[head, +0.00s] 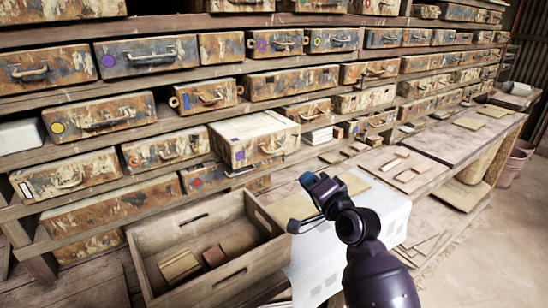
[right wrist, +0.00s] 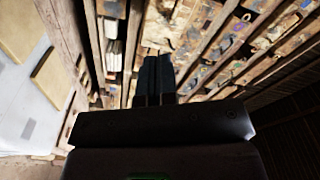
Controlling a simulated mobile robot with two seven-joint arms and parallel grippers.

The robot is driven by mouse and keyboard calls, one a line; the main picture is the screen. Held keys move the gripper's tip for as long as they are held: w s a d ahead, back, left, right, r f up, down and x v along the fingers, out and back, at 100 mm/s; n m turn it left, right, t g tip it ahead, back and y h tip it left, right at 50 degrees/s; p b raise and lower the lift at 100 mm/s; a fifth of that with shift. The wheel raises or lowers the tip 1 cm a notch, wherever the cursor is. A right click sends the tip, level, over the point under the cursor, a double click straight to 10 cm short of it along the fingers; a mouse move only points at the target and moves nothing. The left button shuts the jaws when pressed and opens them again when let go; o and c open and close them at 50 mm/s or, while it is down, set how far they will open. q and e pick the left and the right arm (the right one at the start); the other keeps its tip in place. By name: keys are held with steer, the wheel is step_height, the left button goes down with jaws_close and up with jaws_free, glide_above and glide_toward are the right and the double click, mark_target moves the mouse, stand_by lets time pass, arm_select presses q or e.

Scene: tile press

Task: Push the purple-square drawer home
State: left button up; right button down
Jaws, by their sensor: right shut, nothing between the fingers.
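The purple-square drawer (head: 252,137) is in the middle of the head view. It has a worn cream and brown front with a small purple square and a handle. It sticks out of the shelf beyond its neighbours, with its pale top showing. My right gripper (head: 308,181) is to the right of and lower than the drawer's front, apart from it in the picture. Its fingers (right wrist: 156,76) are together and empty in the right wrist view. A worn surface shows beyond them there, but I cannot tell which drawer it is. My left gripper is not in view.
An open wooden crate (head: 262,217) with several blocks stands below the drawer. A white cloth-like sheet (head: 396,216) lies under my right arm. A bench (head: 455,139) with tiles runs to the right. Rows of other drawers fill the shelves around.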

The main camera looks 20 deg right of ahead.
steer(key=m+y, duration=0.1)
steer(key=m, duration=0.2)
steer(key=m+p, duration=0.1)
steer(key=m, duration=0.1)
glide_toward(269, 157)
steer(key=shift+g, duration=0.3)
steer(key=x, duration=0.7)
steer(key=shift+w+r, duration=0.2)
steer(key=shift+w, duration=0.05)
